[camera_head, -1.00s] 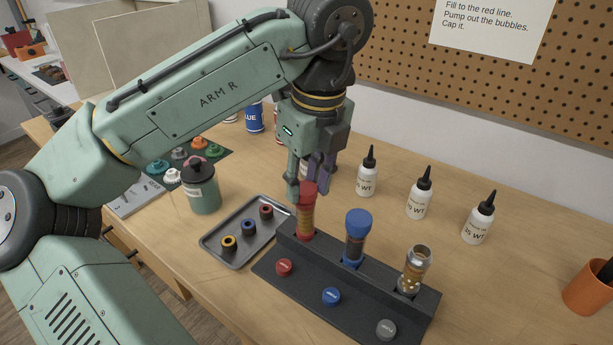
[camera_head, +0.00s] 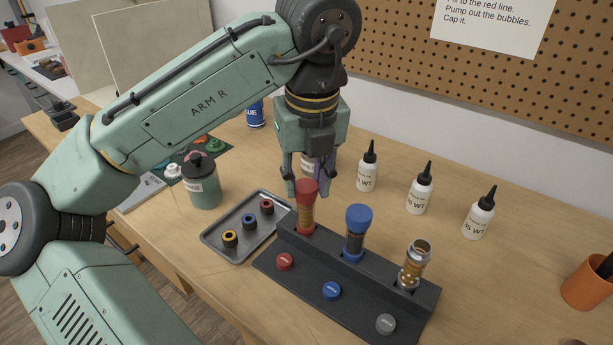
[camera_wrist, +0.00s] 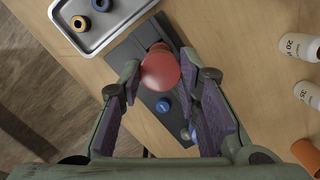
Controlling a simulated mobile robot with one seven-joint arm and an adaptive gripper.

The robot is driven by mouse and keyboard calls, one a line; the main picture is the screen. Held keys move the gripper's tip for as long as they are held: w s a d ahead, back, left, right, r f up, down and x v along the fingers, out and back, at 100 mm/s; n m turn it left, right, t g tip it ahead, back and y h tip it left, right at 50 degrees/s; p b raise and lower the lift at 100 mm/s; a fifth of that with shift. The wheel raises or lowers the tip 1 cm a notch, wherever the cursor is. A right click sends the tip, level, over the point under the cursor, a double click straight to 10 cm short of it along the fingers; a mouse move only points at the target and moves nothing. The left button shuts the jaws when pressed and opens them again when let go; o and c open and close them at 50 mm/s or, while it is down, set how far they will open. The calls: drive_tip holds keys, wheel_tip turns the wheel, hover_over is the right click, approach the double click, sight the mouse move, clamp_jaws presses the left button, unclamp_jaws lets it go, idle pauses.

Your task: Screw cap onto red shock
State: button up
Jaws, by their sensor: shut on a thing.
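The red shock (camera_head: 306,222) stands upright at the left end of the black stand (camera_head: 425,296), with a red cap (camera_head: 307,188) at its top. My gripper (camera_head: 305,187) points down over the shock and is shut on this red cap. In the wrist view the round red cap (camera_wrist: 161,72) sits between the fingertips (camera_wrist: 165,75) and hides most of the shock below. I cannot tell how far the cap is threaded on.
Beside it stand a blue-capped shock (camera_head: 355,235) and an open silver shock (camera_head: 414,266). Red, blue and grey discs lie on the stand's front. A tray (camera_head: 240,258) with three small rings is left. Bottles (camera_head: 367,172) stand behind; an orange cup (camera_head: 587,284) is right.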

drive_tip(key=m, duration=0.4)
drive_tip(key=shift+h, duration=0.4)
drive_tip(key=shift+a+m, duration=0.1)
drive_tip(key=shift+m, duration=1.1)
drive_tip(key=shift+m+h, duration=0.3)
drive_tip(key=shift+m, duration=0.7)
drive_tip(key=m, duration=0.4)
drive_tip(key=shift+g, duration=0.3)
drive_tip(key=o, duration=0.8)
